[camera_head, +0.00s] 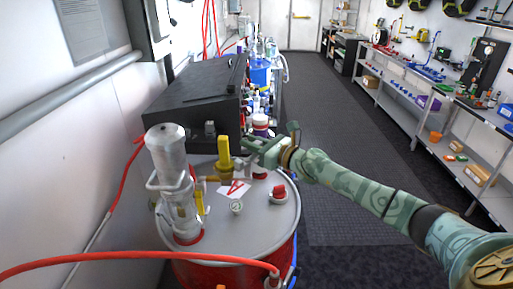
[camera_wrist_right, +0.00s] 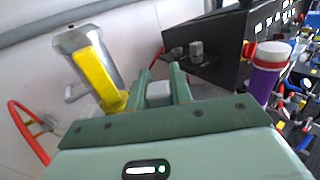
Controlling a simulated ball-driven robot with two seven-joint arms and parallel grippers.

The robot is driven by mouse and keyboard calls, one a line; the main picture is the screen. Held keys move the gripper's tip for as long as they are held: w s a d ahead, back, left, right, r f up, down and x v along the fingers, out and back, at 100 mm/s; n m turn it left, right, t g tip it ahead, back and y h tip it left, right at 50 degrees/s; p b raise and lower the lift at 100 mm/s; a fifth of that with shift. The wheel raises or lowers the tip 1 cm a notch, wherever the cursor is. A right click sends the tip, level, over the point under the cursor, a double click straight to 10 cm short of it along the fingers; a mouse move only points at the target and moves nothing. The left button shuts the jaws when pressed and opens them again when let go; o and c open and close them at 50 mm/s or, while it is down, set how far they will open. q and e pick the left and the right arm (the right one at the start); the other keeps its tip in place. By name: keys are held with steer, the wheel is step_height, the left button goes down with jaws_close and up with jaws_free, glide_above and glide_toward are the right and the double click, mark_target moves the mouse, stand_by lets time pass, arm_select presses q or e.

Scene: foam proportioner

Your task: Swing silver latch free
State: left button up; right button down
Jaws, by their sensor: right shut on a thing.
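My right gripper (camera_head: 254,149) reaches in from the right over the drum top, beside the yellow lever (camera_head: 224,152). In the right wrist view its two green fingers (camera_wrist_right: 161,88) close on a small silver-grey piece (camera_wrist_right: 158,93), which looks like the silver latch. The fingers hide most of it, and its pivot cannot be made out. The silver pump body (camera_head: 172,180) stands upright on the grey drum lid (camera_head: 222,222), left of the yellow lever, which also shows in the wrist view (camera_wrist_right: 98,75). My left gripper is not in view.
A black case (camera_head: 195,95) stands just behind the drum. Bottles (camera_head: 260,122) crowd the bench beyond it. A red cap (camera_head: 278,191) sits on the lid, and a red hose (camera_head: 130,256) crosses in front. The floor aisle (camera_head: 335,150) to the right is clear.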

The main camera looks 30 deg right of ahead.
steer(key=shift+w+a+n+g+y+b, duration=0.2)
steer(key=shift+n+g+y+b, duration=0.35)
steer(key=shift+y, duration=0.25)
steer(key=shift+w+a+n+g+y+b, duration=0.2)
steer(key=shift+n+g+y+b, duration=0.25)
steer(key=shift+n+y, duration=0.3)
steer(key=c, duration=1.2)
jaws_free()
steer(key=shift+c, duration=0.2)
steer(key=b+v, duration=0.3)
steer(key=v, duration=1.3)
steer(key=shift+s+d+f, duration=0.1)
steer(key=shift+d, duration=0.05)
